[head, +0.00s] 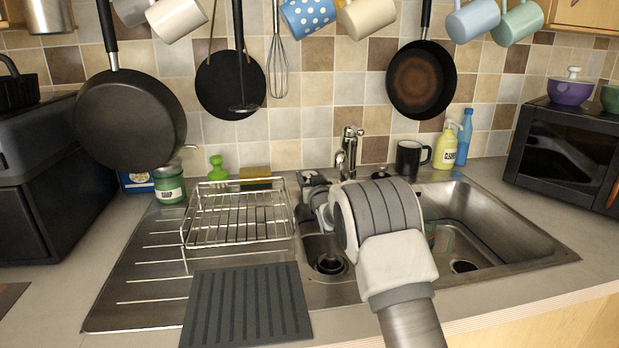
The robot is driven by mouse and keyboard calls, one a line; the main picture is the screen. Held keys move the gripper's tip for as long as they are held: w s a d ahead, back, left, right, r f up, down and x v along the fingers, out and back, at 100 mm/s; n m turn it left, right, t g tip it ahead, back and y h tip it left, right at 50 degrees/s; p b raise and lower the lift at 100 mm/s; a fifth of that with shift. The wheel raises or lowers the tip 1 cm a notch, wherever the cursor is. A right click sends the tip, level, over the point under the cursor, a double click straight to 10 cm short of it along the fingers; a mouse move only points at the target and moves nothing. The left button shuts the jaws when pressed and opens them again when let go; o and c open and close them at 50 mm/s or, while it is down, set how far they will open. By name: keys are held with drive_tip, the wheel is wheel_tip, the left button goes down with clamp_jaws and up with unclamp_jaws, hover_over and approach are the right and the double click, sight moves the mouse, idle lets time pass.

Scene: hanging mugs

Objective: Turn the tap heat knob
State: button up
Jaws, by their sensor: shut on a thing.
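The chrome tap (349,150) stands upright behind the sink (540,245), its lower part hidden by my arm. My gripper (312,178) is at the sink's back edge, just left of the tap. It is shut on what appears to be the tap heat knob, which the fingers and wrist mostly hide. A small dark fitting (380,174) shows right of the tap, partly behind my arm; I cannot tell what it is.
A wire dish rack (240,215) stands close left of my gripper. A black mug (411,158), yellow bottle (446,145) and blue bottle (465,135) stand right of the tap. Pans and mugs hang above. A dark ribbed mat (247,305) lies in front.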

drive_tip(key=shift+c, duration=1.4)
drive_tip(key=shift+d+n+y, duration=0.1)
drive_tip(key=shift+n+y, duration=0.3)
drive_tip(key=shift+y, duration=0.5)
drive_tip(key=shift+r+n+g+y+p, duration=0.2)
drive_tip(key=shift+n+g+y+p, duration=0.2)
drive_tip(key=shift+n+g+y, duration=0.15)
drive_tip(key=shift+n+g+y+p, duration=0.25)
drive_tip(key=shift+n+y+p, duration=0.25)
drive_tip(key=shift+y, duration=0.25)
drive_tip(key=shift+f, duration=0.1)
